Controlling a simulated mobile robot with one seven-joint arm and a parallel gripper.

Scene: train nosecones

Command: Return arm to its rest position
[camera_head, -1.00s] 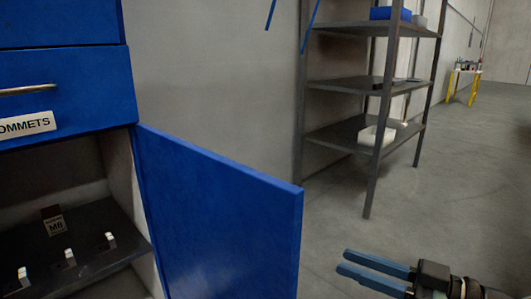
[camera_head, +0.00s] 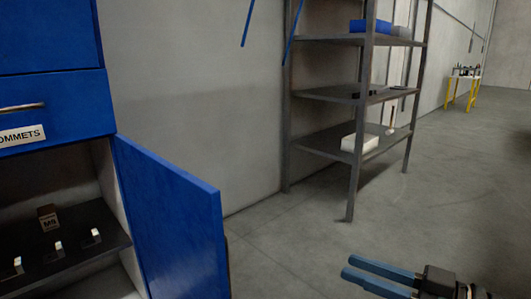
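My gripper (camera_head: 380,274) is at the lower right of the head view, with two blue-grey fingers pointing left. The fingers are apart with a gap between them, and nothing shows in the gap. It is in free air over the concrete floor, to the right of the open blue cabinet door (camera_head: 172,222) and clear of it. Most of my arm is outside the picture.
A grey shelf rack (camera_head: 352,190) stands behind. A yellow-legged table (camera_head: 462,90) is far right. The floor (camera_head: 440,190) between is clear.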

